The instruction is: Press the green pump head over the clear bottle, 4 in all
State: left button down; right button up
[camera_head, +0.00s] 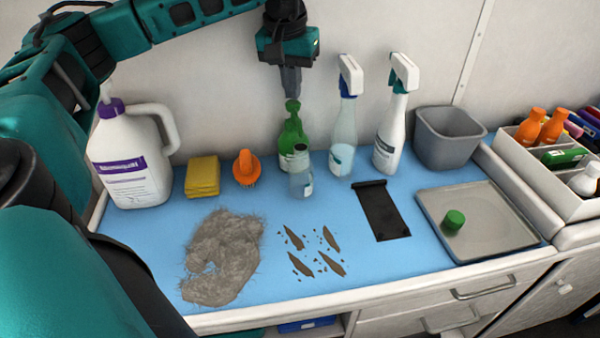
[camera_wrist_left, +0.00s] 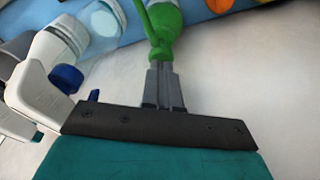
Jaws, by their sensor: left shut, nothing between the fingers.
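The green pump bottle (camera_head: 292,137) stands upright near the wall, with its green pump head (camera_head: 292,105) on top. The small clear bottle (camera_head: 301,178) stands just in front of it, under the pump's side. My left gripper (camera_head: 291,92) points down, shut and empty, with its fingertips right above the pump head. In the left wrist view the closed fingers (camera_wrist_left: 164,88) meet the green pump (camera_wrist_left: 161,30) in line. I cannot tell whether they touch it. The level in the clear bottle is too small to read. My right gripper is not in view.
Two spray bottles (camera_head: 344,130) (camera_head: 391,130) stand close on the right, and a grey bin (camera_head: 447,138) beyond. An orange brush (camera_head: 246,168), yellow sponges (camera_head: 202,177) and a large white jug (camera_head: 128,165) are on the left. Fur (camera_head: 222,255) lies in front.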

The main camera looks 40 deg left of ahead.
pick_arm(q)
jog(key=shift+f+b, duration=0.55)
jog(key=shift+f, duration=0.6)
jog(key=shift+r, duration=0.1)
jog(key=shift+r+p, duration=1.35)
jog(key=shift+f, duration=0.1)
